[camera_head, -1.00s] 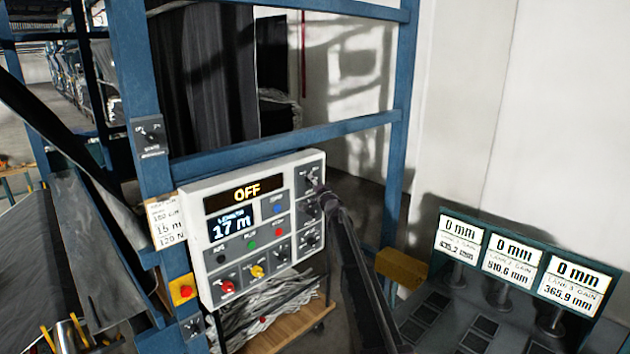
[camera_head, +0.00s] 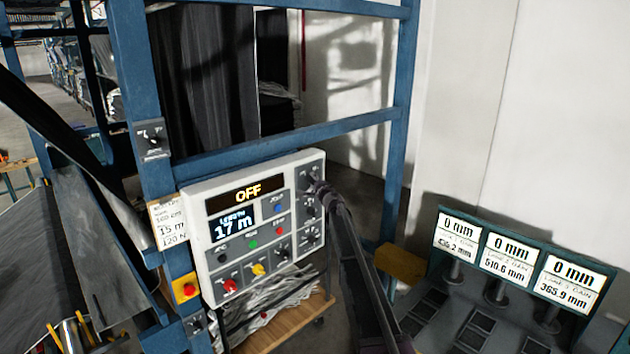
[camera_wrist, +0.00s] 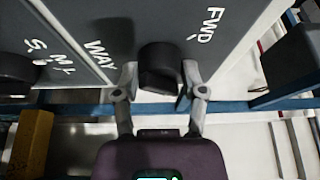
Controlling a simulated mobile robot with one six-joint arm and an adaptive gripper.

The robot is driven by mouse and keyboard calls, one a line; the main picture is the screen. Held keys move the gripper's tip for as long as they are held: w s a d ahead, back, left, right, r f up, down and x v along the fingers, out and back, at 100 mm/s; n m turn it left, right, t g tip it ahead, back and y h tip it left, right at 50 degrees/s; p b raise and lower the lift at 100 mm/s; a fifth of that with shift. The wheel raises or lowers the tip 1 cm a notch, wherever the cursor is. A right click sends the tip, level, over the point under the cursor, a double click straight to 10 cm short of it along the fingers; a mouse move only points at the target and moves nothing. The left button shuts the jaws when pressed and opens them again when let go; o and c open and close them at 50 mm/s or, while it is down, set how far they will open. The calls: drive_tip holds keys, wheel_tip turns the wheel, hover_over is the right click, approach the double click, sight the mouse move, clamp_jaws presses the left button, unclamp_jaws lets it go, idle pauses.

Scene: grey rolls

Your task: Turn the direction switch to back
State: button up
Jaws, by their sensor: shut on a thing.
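The direction switch is a black knob (camera_wrist: 160,62) on a dark plate marked WAY and FWD in the wrist view. My gripper (camera_wrist: 160,82) has one finger on each side of this knob and is shut on it. The FWD label lies to the right of the knob and WAY to the left. In the head view, my gripper (camera_head: 317,185) reaches the top right of the white control panel (camera_head: 195,225) and partly covers the switch. The back label and the knob's exact pointing direction cannot be made out.
Other dark knobs sit just below on the panel's right column. Coloured buttons and a red knob (camera_head: 230,285) are to the left. The panel display (camera_head: 247,191) reads OFF. A blue frame post (camera_head: 395,150) and a yellow block (camera_head: 400,263) stand to the right.

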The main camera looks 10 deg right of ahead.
drive_tip(key=shift+m, duration=0.3)
idle(0.4)
drive_tip(key=o, duration=1.2)
drive_tip(key=shift+a, duration=0.1)
drive_tip(key=shift+c, duration=0.2)
drive_tip(key=shift+s, duration=0.15)
drive_tip(key=v, duration=1.2)
